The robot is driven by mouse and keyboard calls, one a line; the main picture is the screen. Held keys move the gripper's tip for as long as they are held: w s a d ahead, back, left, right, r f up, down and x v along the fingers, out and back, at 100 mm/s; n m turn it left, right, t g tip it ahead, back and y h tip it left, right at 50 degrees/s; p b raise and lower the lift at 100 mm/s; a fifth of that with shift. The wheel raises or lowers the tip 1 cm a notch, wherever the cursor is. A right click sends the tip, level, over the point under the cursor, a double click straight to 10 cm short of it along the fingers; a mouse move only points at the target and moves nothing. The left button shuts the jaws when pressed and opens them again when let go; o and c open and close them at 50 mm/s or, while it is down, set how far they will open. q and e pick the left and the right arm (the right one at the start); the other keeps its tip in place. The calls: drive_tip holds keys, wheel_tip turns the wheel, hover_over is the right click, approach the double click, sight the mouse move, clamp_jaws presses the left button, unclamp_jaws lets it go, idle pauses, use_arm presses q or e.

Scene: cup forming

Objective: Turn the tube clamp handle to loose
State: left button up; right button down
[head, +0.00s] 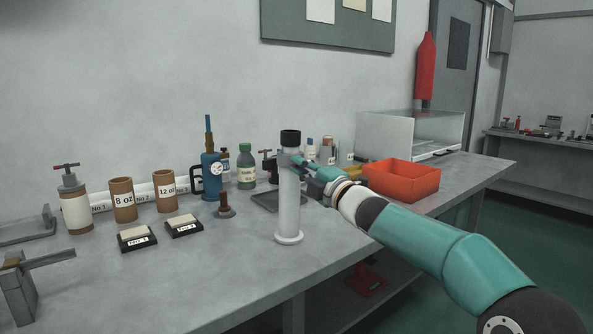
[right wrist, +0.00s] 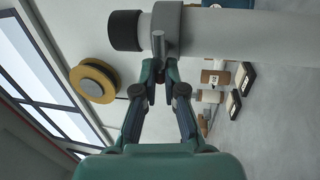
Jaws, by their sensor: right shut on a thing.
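A pale upright tube (head: 289,205) with a black top stands on a round foot near the middle of the bench in the head view. In the right wrist view the tube (right wrist: 260,38) lies across the top, with a grey clamp collar (right wrist: 167,22) around it beside the black end. The clamp handle (right wrist: 158,44), a short grey bar, sticks out from the collar. My right gripper (right wrist: 160,67) is shut on the handle; in the head view the gripper (head: 303,163) reaches the tube's upper part from the right and the handle is hard to make out. My left gripper is not in view.
An orange bin (head: 402,180) stands right of the tube, behind my right arm. A blue pump with a gauge (head: 211,178), brown cups (head: 123,200) and a green-capped bottle (head: 246,168) stand to the left. The bench front near the tube is clear.

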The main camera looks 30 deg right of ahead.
drive_tip(key=shift+w+d+f+n, duration=0.15)
drive_tip(key=shift+f+n, duration=0.15)
drive_tip(key=shift+f, duration=0.15)
drive_tip(key=c, duration=1.2)
unclamp_jaws()
drive_tip(key=shift+c, duration=0.2)
drive_tip(key=shift+r, duration=0.1)
drive_tip(key=v, duration=1.2)
